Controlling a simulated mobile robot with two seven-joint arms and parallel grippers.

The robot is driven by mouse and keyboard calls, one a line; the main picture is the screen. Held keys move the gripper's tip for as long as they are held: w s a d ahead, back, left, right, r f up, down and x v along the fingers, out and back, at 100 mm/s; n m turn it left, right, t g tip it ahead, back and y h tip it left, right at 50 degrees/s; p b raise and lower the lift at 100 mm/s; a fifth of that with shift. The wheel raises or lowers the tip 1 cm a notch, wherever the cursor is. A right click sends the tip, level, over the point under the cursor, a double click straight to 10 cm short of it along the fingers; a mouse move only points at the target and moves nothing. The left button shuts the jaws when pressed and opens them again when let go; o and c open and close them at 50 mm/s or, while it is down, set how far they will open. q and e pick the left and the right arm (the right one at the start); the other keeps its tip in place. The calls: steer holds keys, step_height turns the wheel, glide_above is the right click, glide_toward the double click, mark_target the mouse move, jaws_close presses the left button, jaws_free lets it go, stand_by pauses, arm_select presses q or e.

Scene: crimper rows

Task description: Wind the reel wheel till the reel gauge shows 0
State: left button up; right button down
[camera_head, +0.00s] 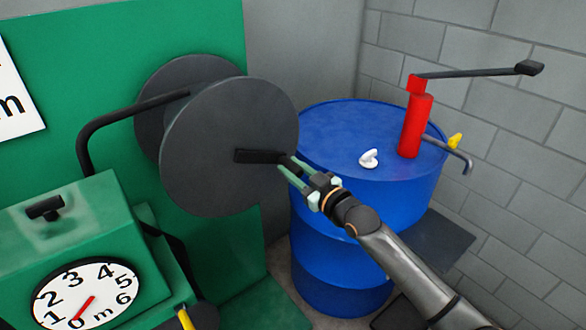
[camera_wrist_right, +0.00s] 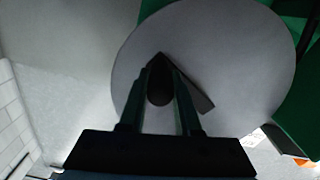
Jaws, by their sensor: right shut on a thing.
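The reel (camera_head: 225,115) is a pair of large dark grey discs standing upright in front of a green panel. A black crank (camera_head: 258,156) lies across the near disc, with a dark handle at its right end. My right gripper (camera_head: 285,166) is shut on that handle; in the right wrist view the handle (camera_wrist_right: 160,85) sits between the fingers. The reel gauge (camera_head: 105,285) is a white dial marked 0 to 6 with "m" on a green housing at lower left. Its red needle points down-left, close to the 0, seemingly slightly toward the 1. My left gripper is out of view.
A blue drum (camera_head: 340,230) stands right of the reel, with a red hand pump (camera_head: 413,125) and a small white object (camera_head: 369,159) on top. A bent black bar (camera_head: 125,110) runs beside the reel. A grey block wall closes the right side.

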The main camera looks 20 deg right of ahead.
steer(key=r+n+p, duration=0.2)
steer(key=d+r+n+p, duration=0.1)
steer(key=r+n+p, duration=0.1)
steer(key=shift+w+r, duration=0.15)
steer(key=shift+w, duration=0.05)
steer(key=shift+r+n+p, duration=0.4)
steer(key=shift+n+p, duration=0.15)
steer(key=shift+n, duration=0.15)
steer(key=c, duration=0.6)
jaws_free()
steer(key=shift+c, duration=0.2)
steer(key=shift+o, duration=0.2)
steer(key=shift+s+d+f, duration=0.1)
steer(key=shift+s+f, duration=0.05)
